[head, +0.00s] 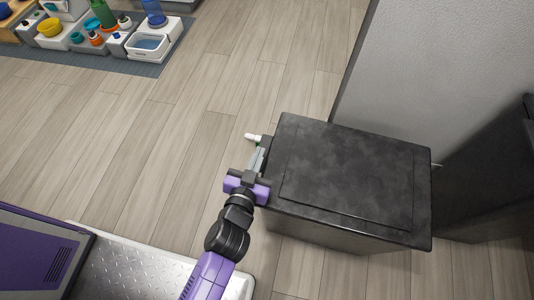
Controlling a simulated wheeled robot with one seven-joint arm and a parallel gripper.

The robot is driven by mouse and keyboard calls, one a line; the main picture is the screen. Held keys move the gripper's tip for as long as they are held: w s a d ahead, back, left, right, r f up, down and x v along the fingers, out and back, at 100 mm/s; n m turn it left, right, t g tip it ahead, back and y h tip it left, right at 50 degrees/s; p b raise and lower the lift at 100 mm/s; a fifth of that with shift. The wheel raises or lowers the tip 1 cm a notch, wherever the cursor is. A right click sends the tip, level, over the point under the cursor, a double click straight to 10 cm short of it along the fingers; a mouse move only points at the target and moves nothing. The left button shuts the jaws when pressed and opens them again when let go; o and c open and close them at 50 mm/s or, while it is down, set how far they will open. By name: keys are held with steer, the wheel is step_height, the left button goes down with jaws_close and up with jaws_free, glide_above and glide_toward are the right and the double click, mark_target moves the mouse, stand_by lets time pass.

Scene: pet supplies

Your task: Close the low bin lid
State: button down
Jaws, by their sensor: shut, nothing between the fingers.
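The low bin (315,232) is a dark, mottled black box standing on the floor right of centre in the head view. Its lid (350,175) lies flat across the top, with a thin rectangular outline on it. From above I see no open gap, but the far and left edges are hard to judge. My gripper (257,159) is at the bin's left side, close to the lid's left edge. Its fingers are shut and empty. Whether they touch the bin cannot be told. A small white piece (253,137) shows just beyond the fingertips.
A grey wall (430,75) rises behind the bin, and another dark box-like piece (490,190) stands to its right. Open wood floor (200,110) lies to the left. A grey mat (150,68) with pet bowls and bottles is at the far left.

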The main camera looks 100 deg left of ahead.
steer(key=r, duration=0.1)
steer(key=r+p, duration=0.1)
steer(key=r, duration=0.1)
steer(key=shift+w+a+r, duration=0.1)
steer(key=shift+w+a, duration=0.05)
steer(key=shift+a, duration=0.05)
steer(key=v, duration=1)
